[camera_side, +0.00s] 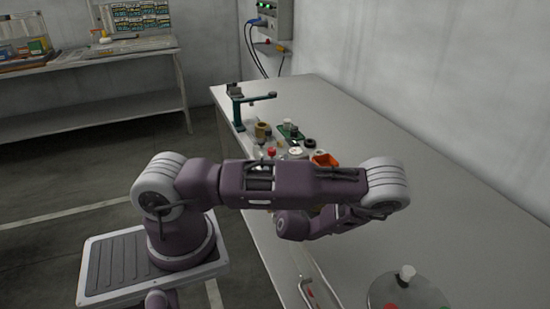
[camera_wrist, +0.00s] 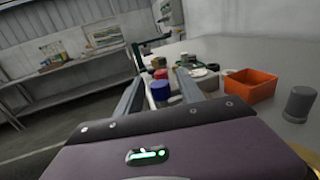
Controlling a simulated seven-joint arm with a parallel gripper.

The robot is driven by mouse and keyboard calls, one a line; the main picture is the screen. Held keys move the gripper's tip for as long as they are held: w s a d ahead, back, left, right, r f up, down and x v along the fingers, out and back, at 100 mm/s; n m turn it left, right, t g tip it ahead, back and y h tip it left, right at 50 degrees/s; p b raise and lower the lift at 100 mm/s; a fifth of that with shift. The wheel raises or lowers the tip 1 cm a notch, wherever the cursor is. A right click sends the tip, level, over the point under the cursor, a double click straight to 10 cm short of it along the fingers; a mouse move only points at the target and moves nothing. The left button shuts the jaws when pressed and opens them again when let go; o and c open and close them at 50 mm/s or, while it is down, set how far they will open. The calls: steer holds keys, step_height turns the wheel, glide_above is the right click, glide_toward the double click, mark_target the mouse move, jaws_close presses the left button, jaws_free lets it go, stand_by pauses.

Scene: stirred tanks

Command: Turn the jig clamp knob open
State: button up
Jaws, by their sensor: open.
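My gripper (camera_wrist: 160,74) is open, with its two grey fingers apart and nothing held between them. Its fingertips point toward the cluster of small parts on the bench; in the side view they are hidden behind my arm. A small green fixture (camera_side: 291,132) with a grey knob-like cylinder (camera_side: 287,123) stands in that cluster, and is probably the jig clamp. The green fixture (camera_wrist: 187,63) also shows beyond the right finger in the wrist view. I cannot tell the knob's turn position. A red-capped part (camera_wrist: 160,74) appears between the fingers, farther off.
An orange bin (camera_wrist: 250,86) and a grey cylinder (camera_wrist: 299,104) stand to the right of the fingers. A tall green stand (camera_side: 238,110) is at the bench's far end. The bench's right side is clear.

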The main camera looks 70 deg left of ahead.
steer(key=shift+x, duration=1.35)
jaws_close()
steer(key=shift+m+t, duration=0.3)
steer(key=shift+t, duration=0.2)
steer(key=m+t+h, duration=0.1)
steer(key=t, duration=0.1)
steer(key=m+t+h, duration=0.1)
steer(key=m+t, duration=0.1)
steer(key=w+m+t+h, duration=0.1)
steer(key=t, duration=0.1)
steer(key=shift+d+h, duration=0.25)
steer(key=shift+h, duration=0.05)
steer(key=shift+w+d+m+t+h, duration=0.1)
steer(key=shift+d+m+t+h, duration=0.05)
steer(key=shift+m+t+h, duration=0.6)
steer(key=shift+w+d+m+t+h, duration=0.15)
steer(key=shift+m+t+h, duration=0.5)
steer(key=shift+h, duration=0.2)
steer(key=shift+w+d+m+t+h, duration=0.1)
steer(key=shift+d+m+t+h, duration=0.05)
steer(key=shift+m+t+h, duration=0.55)
